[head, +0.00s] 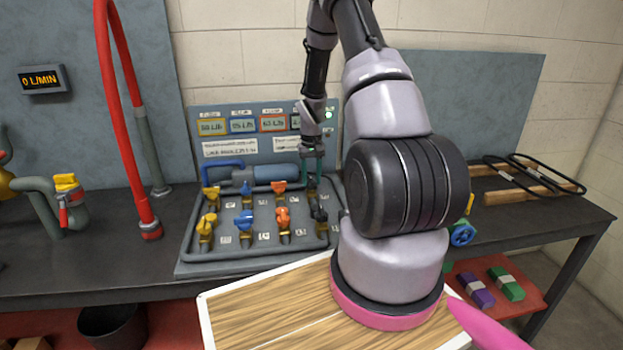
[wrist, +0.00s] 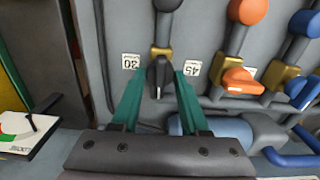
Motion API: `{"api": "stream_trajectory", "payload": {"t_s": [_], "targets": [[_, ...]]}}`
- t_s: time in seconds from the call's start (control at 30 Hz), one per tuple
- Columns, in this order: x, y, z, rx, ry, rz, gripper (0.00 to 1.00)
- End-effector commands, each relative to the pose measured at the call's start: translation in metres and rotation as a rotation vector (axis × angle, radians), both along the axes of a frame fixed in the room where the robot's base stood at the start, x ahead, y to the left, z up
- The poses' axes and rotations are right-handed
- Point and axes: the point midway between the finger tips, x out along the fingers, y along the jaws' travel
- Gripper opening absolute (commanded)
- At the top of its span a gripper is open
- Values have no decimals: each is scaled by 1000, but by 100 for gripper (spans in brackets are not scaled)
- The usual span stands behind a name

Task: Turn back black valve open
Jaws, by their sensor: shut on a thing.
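The back black valve (wrist: 158,74) sits on a brass body in the wrist view, between my gripper's two green fingers. My gripper (wrist: 158,88) is shut on its handle, which lies roughly in line with the brass body. In the head view my gripper (head: 313,172) reaches down over the back right of the valve board, and it largely hides the back black valve there. The front black valve (head: 320,213) stands nearer in the same column; its end also shows at the top of the wrist view (wrist: 167,5).
Orange (head: 283,217), blue (head: 244,221) and yellow (head: 208,222) valves stand in columns to the left on the tray. A label panel (head: 250,126) with a lit green lamp stands behind. A red hose (head: 120,110) rises at the left. A wall display (head: 42,79) reads 0 L/MIN.

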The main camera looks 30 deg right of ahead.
Motion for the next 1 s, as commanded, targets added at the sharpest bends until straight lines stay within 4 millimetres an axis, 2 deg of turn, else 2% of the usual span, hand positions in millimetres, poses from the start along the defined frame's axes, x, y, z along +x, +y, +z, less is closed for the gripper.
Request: {"api": "stream_trajectory", "payload": {"t_s": [0.13,0.17,0.2,0.23,0.53,0.63,0.77,1.0], "targets": [[1,0,1,-1,-3,0,0],[1,0,1,-1,-3,0,56],[1,0,1,-1,-3,0,71],[1,0,1,-1,-3,0,74],[0,0,1,0,-1,-1,74],[1,0,8,-1,-2,-1,74],[1,0,29,-1,-5,-1,74],[1,0,78,-2,-6,-1,74]]}}
